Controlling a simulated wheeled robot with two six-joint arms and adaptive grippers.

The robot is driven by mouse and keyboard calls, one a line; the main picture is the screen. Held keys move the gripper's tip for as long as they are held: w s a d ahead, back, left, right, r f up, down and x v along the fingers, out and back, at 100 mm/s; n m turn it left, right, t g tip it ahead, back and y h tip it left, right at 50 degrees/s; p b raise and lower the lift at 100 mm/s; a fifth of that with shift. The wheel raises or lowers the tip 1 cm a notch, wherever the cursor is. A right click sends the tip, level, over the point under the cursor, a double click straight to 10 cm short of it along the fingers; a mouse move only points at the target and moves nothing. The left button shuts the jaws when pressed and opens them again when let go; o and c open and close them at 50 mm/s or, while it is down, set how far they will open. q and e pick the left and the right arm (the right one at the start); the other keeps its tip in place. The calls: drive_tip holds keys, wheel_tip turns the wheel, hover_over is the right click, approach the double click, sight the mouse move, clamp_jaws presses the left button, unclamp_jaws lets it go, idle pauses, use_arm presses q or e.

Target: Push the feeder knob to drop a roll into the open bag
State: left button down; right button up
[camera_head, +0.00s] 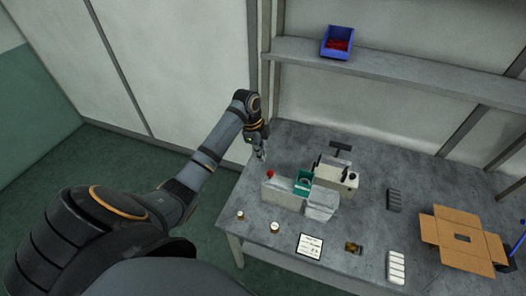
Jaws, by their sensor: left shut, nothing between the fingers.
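The feeder is a pale grey block (283,196) near the table's left end. Its red knob (270,174) stands at the left end of the block. My left gripper (262,155) is shut and empty, pointing down just behind and above the knob; I cannot tell whether it touches it. A teal part (302,183) sits at the feeder's right end. A pale, glossy shape (322,203) beside it may be the bag; its mouth cannot be made out. No roll can be told apart with certainty. My right gripper is out of view.
A cream machine (338,179) with black parts stands right of the feeder. Two small round items (274,227), a printed card (310,246), a white tray (396,267), a dark tray (393,200) and an open cardboard box (460,239) lie around. A blue bin (337,42) sits on the shelf.

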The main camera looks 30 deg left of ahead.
use_arm(q)
drive_tip(key=b+x, duration=0.2)
drive_tip(key=x, duration=0.1)
drive_tip(key=a+b+x, duration=0.1)
drive_tip(key=b+x, duration=0.2)
drive_tip(key=x, duration=0.1)
drive_tip(key=a+b+x, duration=0.1)
drive_tip(key=b+x, duration=0.1)
drive_tip(key=x, duration=0.1)
drive_tip(key=shift+w+f, duration=0.4)
drive_tip(key=shift+f+b, duration=0.3)
drive_tip(key=shift+f, duration=0.15)
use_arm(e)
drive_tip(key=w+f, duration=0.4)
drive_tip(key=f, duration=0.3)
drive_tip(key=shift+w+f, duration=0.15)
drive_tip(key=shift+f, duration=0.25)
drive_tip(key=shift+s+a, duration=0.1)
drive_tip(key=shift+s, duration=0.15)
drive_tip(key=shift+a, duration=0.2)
